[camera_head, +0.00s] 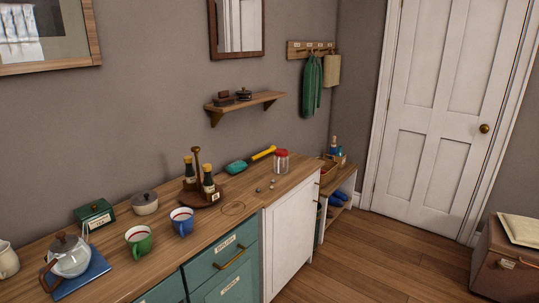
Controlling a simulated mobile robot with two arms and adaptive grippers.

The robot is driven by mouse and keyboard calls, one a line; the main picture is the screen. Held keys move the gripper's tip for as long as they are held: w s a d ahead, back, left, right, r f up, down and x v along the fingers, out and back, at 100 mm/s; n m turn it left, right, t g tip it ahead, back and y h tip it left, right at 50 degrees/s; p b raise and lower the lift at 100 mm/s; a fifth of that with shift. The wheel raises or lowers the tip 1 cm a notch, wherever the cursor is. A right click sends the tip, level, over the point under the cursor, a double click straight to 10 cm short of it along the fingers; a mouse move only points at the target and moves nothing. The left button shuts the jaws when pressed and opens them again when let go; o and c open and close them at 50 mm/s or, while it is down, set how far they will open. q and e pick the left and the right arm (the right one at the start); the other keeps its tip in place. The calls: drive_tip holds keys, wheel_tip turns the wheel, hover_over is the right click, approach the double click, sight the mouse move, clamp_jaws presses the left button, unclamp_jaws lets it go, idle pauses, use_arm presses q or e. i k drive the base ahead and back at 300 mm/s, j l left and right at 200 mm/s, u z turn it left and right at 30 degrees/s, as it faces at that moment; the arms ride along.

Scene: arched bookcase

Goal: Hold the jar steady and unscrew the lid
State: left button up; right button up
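A clear glass jar (281,166) stands upright on the wooden counter, near its right end. A red lid (281,153) sits on top of the jar. Whether the lid is tight or loose cannot be told at this size. Neither of my grippers shows in the head view, and nothing touches the jar.
A teal scoop (237,167) with a yellow handle lies just left of the jar. Small round items (259,190) lie in front of it. Further left are a bottle stand (201,196), a blue mug (182,222) and a green mug (139,241). A shelf (245,101) hangs above.

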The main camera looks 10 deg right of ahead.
sight(281, 164)
drive_tip(key=i+l+z, duration=0.2)
drive_tip(key=i+z, duration=0.25)
drive_tip(key=i+l+z, duration=0.1)
drive_tip(key=i+z, duration=0.6)
drive_tip(key=z, duration=0.2)
drive_tip(key=i+u, duration=0.25)
drive_tip(key=i, duration=0.2)
drive_tip(key=i+l+u, duration=0.25)
drive_tip(key=i, duration=0.2)
drive_tip(key=j, duration=0.1)
